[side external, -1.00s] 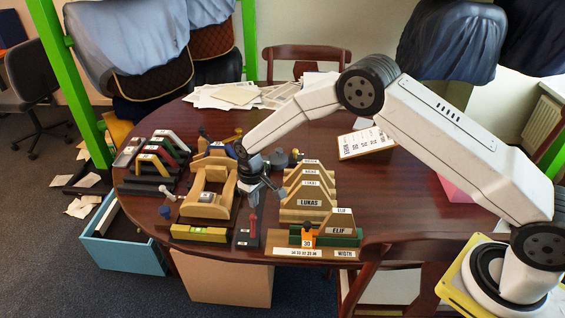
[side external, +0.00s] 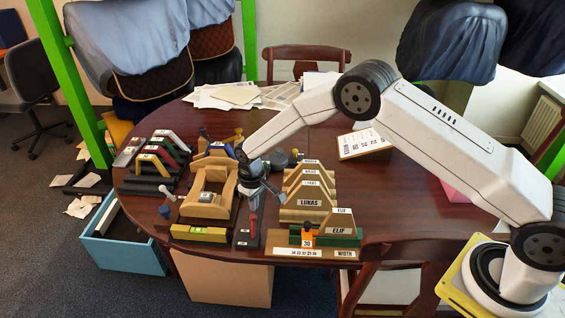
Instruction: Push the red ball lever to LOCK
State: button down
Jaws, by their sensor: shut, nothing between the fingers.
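The red lever (side external: 254,224) stands on a small dark base (side external: 247,239) at the front edge of the table. Its ball top is hard to make out behind or beside my fingers. The LOCK marking is too small to read. My gripper (side external: 253,206) is shut and empty, pointing down at the top of the lever. I cannot tell whether the fingers touch it.
A wooden cradle (side external: 228,190) stands just left of my gripper. A yellow level-like block (side external: 199,233) lies left of the base. Wooden saddle forms labelled LUKAS (side external: 310,202) stand to the right, with a width gauge board (side external: 300,252) in front.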

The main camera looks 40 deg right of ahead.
aim_at(253, 217)
jog(key=shift+f, duration=0.9)
dwell(0.5)
jog(key=shift+s+a+f, duration=0.15)
jog(key=shift+s+a, duration=1.1)
jog(key=shift+s, duration=0.05)
dwell(0.6)
jog(key=shift+w+d, duration=0.1)
jog(key=shift+w, duration=0.05)
jog(key=shift+w+d, duration=0.25)
jog(key=shift+w, duration=0.05)
jog(key=shift+w+d, duration=0.1)
dwell(0.4)
jog(key=shift+r, duration=0.35)
jog(key=shift+r, duration=3.35)
